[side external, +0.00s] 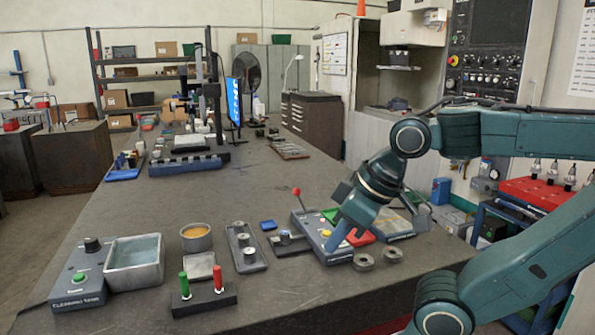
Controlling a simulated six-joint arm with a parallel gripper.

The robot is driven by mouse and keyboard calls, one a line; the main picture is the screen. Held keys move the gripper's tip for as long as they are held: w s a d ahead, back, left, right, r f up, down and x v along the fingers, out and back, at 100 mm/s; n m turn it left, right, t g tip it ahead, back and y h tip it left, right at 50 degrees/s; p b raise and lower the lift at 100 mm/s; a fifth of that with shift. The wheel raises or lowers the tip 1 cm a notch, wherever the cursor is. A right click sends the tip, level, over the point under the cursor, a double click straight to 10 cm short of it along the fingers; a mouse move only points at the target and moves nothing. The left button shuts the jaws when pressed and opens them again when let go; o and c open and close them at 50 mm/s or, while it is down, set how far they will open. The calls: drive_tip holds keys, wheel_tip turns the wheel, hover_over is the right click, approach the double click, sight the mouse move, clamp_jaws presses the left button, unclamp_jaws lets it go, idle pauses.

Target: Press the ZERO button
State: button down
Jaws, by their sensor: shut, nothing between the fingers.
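A grey control box (312,240) stands on the bench, right of centre, with a red-knobbed lever (297,193) at its back left. A small yellow button (326,233) shows on its top, left of my fingers. No ZERO lettering is readable, so I cannot tell which button is the ZERO button. My gripper (335,243) is shut and empty, pointing down and left over the box. Its fingers hide part of the box top. I cannot tell whether the tips touch it.
Green (331,215) and red (361,238) pieces lie beside my gripper. To the left are a small tray (246,252), a round dish (196,237), a stand with red and green handles (205,299), and a cleaning unit (82,280).

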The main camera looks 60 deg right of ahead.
drive_tip(key=m+g+h, duration=0.6)
drive_tip(key=m+h, duration=0.3)
drive_tip(key=m, duration=0.1)
hover_over(327, 233)
drive_tip(key=shift+w+a+f, duration=0.1)
drive_tip(key=shift+a+f, duration=0.05)
drive_tip(key=shift+f, duration=0.3)
drive_tip(key=shift+w+a+f, duration=0.1)
drive_tip(key=shift+f, duration=0.35)
drive_tip(key=shift+f, duration=0.15)
drive_tip(key=shift+f, duration=4.25)
